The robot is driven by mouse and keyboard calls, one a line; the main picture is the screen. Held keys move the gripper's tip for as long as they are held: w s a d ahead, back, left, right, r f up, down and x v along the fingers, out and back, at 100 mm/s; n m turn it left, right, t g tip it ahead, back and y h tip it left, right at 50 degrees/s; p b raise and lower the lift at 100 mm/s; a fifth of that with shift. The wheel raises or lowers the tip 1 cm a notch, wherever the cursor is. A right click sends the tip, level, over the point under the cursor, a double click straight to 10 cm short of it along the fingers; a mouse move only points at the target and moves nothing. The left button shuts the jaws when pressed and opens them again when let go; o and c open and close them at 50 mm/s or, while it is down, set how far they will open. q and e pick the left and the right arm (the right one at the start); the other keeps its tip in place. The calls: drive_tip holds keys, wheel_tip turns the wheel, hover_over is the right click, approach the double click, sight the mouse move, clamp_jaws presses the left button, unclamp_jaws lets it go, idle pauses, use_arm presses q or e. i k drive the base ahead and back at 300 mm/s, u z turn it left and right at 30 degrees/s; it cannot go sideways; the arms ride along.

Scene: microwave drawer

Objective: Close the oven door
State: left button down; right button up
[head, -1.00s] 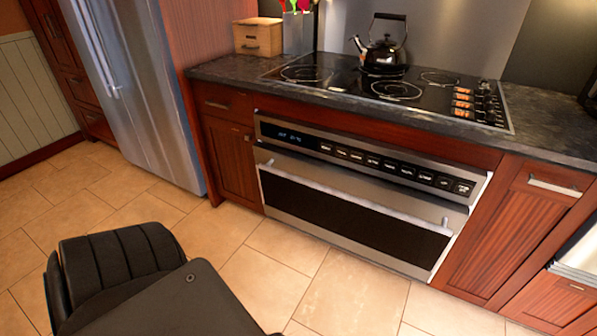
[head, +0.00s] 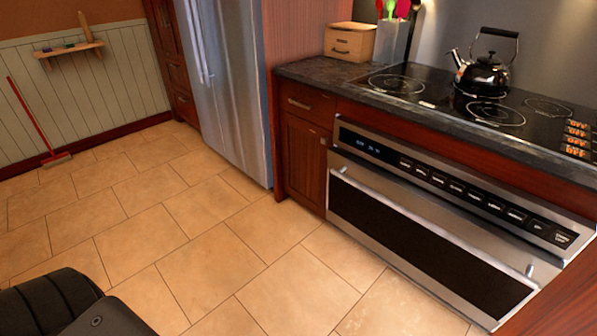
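The oven door (head: 430,243) is on the right in the head view, below a control panel with a row of black buttons (head: 460,187). It has a dark window and a long silver handle (head: 425,220) along its top. The door looks flush with the oven front, with no clear gap showing. Neither of my grippers is in view. A black, ribbed part of my own body (head: 45,305) shows at the lower left, well apart from the oven.
A counter with a cooktop and a black kettle (head: 483,76) stands above the oven. A steel fridge (head: 228,90) is left of the cabinets. A broom (head: 35,125) leans at the far left wall. The tiled floor (head: 190,240) is clear.

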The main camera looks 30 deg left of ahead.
sight(487, 294)
drive_tip(key=u, duration=0.7)
drive_tip(key=i, duration=0.9)
drive_tip(key=z, duration=1.7)
